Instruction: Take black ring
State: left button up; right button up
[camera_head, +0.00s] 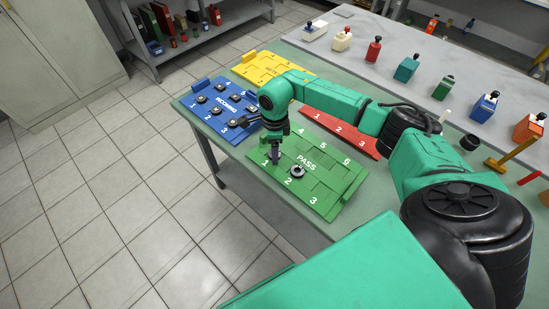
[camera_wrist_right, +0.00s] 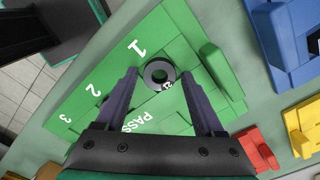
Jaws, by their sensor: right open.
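My right gripper (camera_head: 275,152) points down over the green PASS board (camera_head: 325,185), at the slot marked 1. The ring lies on the board near the number 1, apart from the fingers as far as I can tell. Another dark ring (camera_head: 297,171) sits at slot 2 of this board. Several dark rings (camera_head: 202,99) sit on the blue INCOMING board (camera_head: 216,119).
A red board (camera_head: 340,132) and a yellow board (camera_head: 272,66) lie behind the green one. A small black cup-like piece (camera_head: 469,142) stands at the right. Several coloured blocks with knobs line the grey shelf (camera_head: 345,58). My right arm spans the table.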

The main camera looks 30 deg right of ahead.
jog(key=shift+r, duration=0.1)
jog(key=c, duration=1.1)
notch_tip(320, 180, up, 5)
jog(key=p, duration=0.3)
jog(key=shift+p, duration=0.3)
